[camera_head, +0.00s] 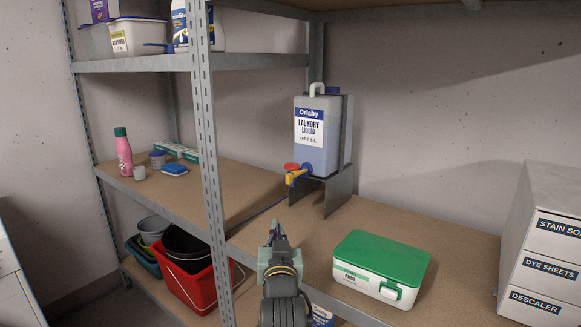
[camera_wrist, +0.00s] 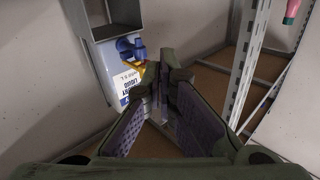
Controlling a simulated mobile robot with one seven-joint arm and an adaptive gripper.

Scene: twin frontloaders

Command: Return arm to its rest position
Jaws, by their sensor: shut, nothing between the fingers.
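My arm reaches up from the bottom of the head view, and my gripper (camera_head: 273,228) points at the middle of the shelving. It is in front of the middle shelf board (camera_head: 370,223), left of the green-lidded box. In the wrist view my gripper's fingers (camera_wrist: 165,75) meet at the tips, shut with nothing between them. Nothing touches the fingers that I can see.
A laundry liquid container (camera_head: 310,135) with a red and yellow tap (camera_head: 297,174) sits on a grey stand (camera_head: 340,192). The green-lidded box (camera_head: 382,263) is right of my arm. A metal post (camera_head: 209,160) and a red bucket (camera_head: 195,287) are left. Labelled drawers (camera_head: 545,240) stand far right.

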